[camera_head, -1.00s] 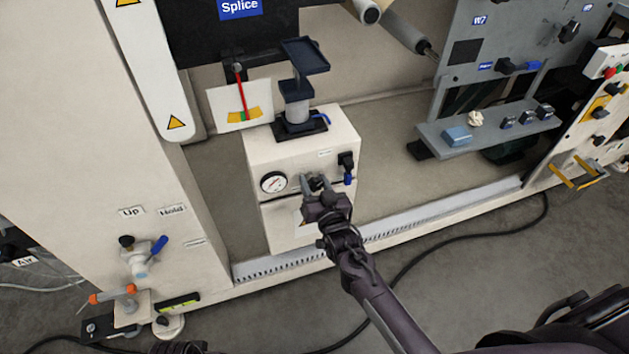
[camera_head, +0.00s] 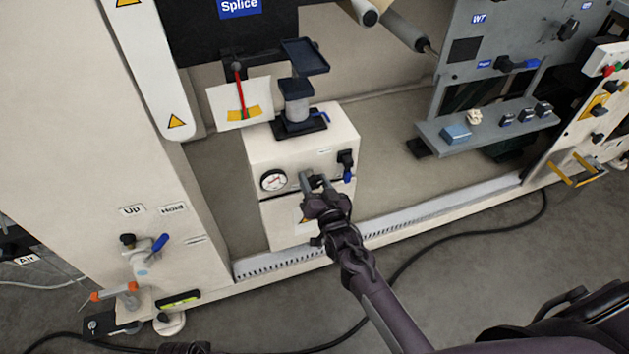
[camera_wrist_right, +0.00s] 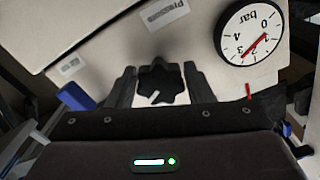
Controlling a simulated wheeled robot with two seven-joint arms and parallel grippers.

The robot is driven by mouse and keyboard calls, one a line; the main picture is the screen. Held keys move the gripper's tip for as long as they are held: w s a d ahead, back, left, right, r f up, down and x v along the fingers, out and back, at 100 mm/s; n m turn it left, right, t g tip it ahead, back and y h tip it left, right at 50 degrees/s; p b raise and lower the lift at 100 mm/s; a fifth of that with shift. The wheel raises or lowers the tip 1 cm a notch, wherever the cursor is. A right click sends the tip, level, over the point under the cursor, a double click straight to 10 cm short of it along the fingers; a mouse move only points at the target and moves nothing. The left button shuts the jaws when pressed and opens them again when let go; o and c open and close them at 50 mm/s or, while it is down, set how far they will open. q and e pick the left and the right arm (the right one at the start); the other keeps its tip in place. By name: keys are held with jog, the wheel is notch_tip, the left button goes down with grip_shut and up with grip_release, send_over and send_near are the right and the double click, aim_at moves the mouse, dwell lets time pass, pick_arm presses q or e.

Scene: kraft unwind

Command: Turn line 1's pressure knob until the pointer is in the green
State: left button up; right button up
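The black pressure knob (camera_wrist_right: 160,84) is on the front of the cream box (camera_head: 290,150), with a white mark on its rim. My right gripper (camera_head: 316,182) has one finger on each side of the knob, close against it; in the right wrist view the fingers (camera_wrist_right: 161,76) appear to touch it. The round gauge (camera_head: 273,181) sits left of the knob; the right wrist view shows its dial (camera_wrist_right: 252,32) upside down with a red needle. Above, a red pointer (camera_head: 240,92) hangs over a card (camera_head: 226,102) with a coloured band; its tip is at the green part, too small to judge exactly. My left gripper is not visible.
A black valve with a blue handle (camera_head: 347,172) is right of the knob. A stand (camera_head: 298,88) is on top of the box. A grey shelf (camera_head: 470,142) with small items is at the right. A black cable (camera_head: 440,240) lies on the floor.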

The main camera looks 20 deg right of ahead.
jog(key=shift+o, duration=1.3)
jog(key=shift+s, duration=0.1)
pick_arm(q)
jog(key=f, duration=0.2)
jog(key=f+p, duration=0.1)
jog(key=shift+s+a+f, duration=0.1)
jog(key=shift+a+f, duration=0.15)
pick_arm(e)
jog(key=s, duration=0.7)
jog(key=shift+s, duration=0.3)
jog(key=shift+d, duration=0.1)
